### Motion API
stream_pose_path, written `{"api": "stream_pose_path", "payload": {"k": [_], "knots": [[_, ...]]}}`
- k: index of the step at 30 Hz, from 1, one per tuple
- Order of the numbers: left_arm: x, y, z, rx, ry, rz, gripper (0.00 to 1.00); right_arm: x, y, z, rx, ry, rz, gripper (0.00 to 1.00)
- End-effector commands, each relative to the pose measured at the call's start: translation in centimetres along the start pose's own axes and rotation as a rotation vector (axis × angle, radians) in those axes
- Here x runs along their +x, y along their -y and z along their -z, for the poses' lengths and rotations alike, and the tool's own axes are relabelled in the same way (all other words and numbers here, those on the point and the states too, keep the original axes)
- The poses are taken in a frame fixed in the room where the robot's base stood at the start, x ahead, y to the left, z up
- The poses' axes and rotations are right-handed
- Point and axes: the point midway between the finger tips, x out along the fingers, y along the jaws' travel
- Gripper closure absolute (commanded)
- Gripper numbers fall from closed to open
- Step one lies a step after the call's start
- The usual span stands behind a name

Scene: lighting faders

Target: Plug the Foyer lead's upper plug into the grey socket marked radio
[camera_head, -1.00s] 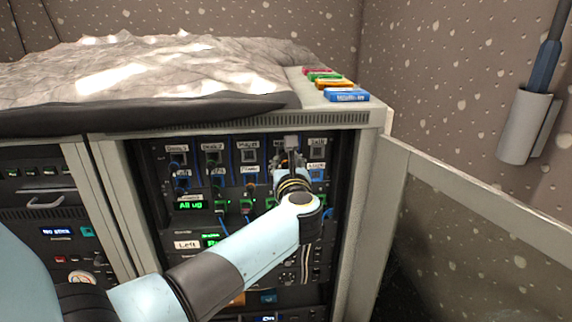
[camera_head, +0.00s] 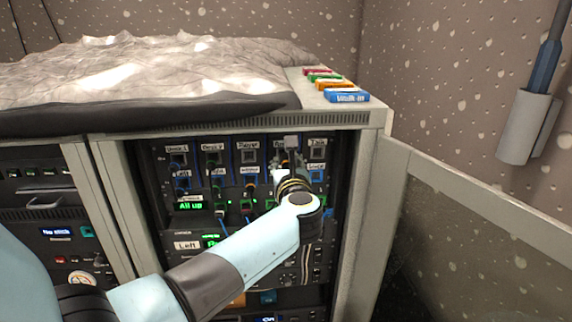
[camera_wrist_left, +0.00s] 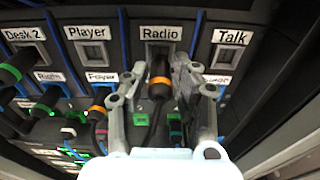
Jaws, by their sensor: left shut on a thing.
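My left gripper (camera_wrist_left: 157,85) is shut on the Foyer lead's upper plug (camera_wrist_left: 159,86), a black plug with an orange band. It holds the plug right at the lower part of the grey socket marked Radio (camera_wrist_left: 159,47). I cannot tell whether its tip is inside the socket. A dark cable hangs below the plug between the fingers. Below the Foyer label (camera_wrist_left: 102,77), another orange-banded plug (camera_wrist_left: 98,111) sits in the lower row. In the head view my left gripper (camera_head: 287,160) largely hides the Radio socket and the plug. My right gripper is not in view.
The grey Player socket (camera_wrist_left: 92,54) and Talk socket (camera_wrist_left: 222,58) beside Radio are empty. Blue strips separate the columns. Other plugs and leads crowd the left. The cabinet's right side post (camera_head: 362,210) and an open door panel (camera_head: 480,230) stand to the right.

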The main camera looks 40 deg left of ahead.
Motion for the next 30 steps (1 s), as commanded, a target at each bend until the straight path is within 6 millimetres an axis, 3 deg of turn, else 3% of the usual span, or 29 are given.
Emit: {"api": "stream_pose_path", "payload": {"k": [30], "knots": [[1.4, 0.0, -0.1, 0.001, 0.001, 0.001, 1.00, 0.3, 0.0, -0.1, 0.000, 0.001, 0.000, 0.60]]}}
